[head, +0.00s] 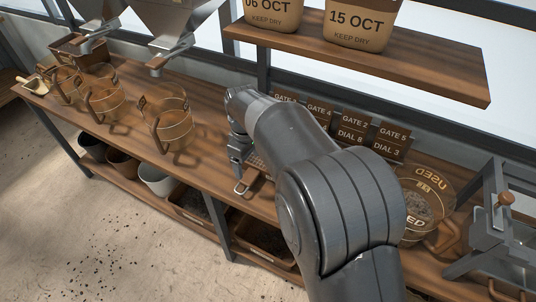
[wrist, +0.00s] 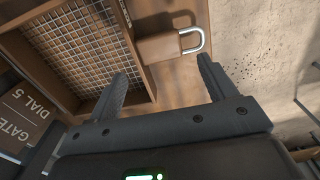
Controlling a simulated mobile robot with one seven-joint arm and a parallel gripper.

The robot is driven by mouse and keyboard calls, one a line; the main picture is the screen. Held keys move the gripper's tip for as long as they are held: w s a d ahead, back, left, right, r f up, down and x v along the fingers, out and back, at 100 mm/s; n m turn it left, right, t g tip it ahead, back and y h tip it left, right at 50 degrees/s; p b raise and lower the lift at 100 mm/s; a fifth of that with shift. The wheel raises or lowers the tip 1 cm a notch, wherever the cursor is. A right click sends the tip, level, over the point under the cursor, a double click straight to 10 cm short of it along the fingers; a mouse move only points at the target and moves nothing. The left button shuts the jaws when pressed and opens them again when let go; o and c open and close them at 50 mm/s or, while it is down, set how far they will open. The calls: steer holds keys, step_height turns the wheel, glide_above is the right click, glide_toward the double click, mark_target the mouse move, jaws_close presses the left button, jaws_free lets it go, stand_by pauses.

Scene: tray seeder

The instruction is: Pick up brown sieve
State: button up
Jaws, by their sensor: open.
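The brown sieve (wrist: 128,55) shows in the wrist view as a wooden frame around a wire mesh, lying on the bench. Its brown handle (wrist: 157,47) points right and ends in a pale metal loop (wrist: 192,40). My gripper (wrist: 164,67) is open and empty, with one finger near the frame and the other on the loop side. The handle lies ahead of the gap between the fingertips; I see no contact. In the head view my arm hides most of the sieve; the metal loop (head: 241,188) and a strip of mesh show beside my gripper (head: 238,158).
Several clear measuring jugs (head: 168,122) stand left on the bench, below metal hoppers (head: 165,30). Gate and dial signs (head: 352,130) stand behind my arm. A clear "USED" container (head: 425,205) stands at right. Pots and crates (head: 262,237) fill the lower shelf.

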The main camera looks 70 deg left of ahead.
mark_target(250, 175)
steer(key=shift+w+a+f, duration=0.1)
steer(key=shift+w+f, duration=0.05)
steer(key=shift+f, duration=3.4)
steer(key=shift+c, duration=0.6)
steer(key=c, duration=0.7)
